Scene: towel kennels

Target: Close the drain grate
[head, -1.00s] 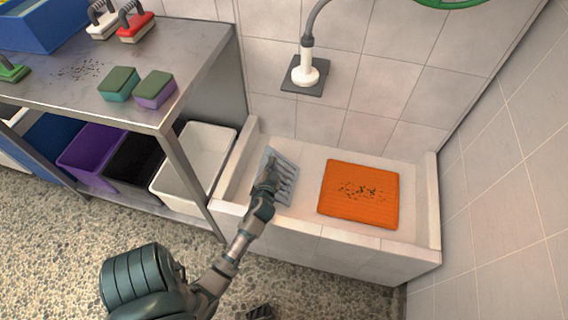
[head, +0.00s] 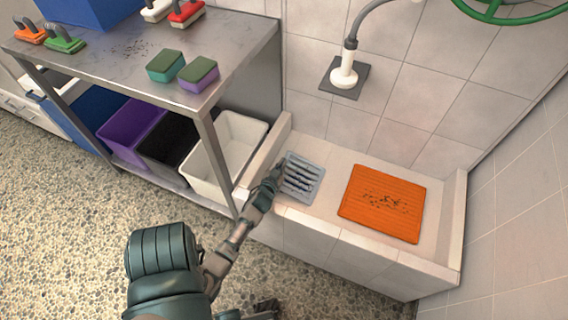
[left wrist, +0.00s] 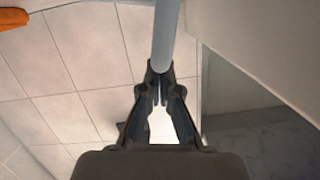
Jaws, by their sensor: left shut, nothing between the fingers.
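The grey slatted drain grate (head: 302,178) is at the left end of the pale tiled wash basin (head: 335,232). Its slats show in the head view; I cannot tell from there whether it lies flat or is tilted. My left gripper (head: 278,172) is at the grate's left edge. In the left wrist view the left gripper (left wrist: 160,84) is shut and empty, with its tips at the lower end of a narrow grey edge (left wrist: 166,35), likely the grate seen edge-on. Whether they touch is unclear. My right gripper is not in view.
A steel table (head: 130,55) with sponges and brushes stands left, with a white bin (head: 228,150) below. A shower fitting (head: 345,75) is on the wall behind.

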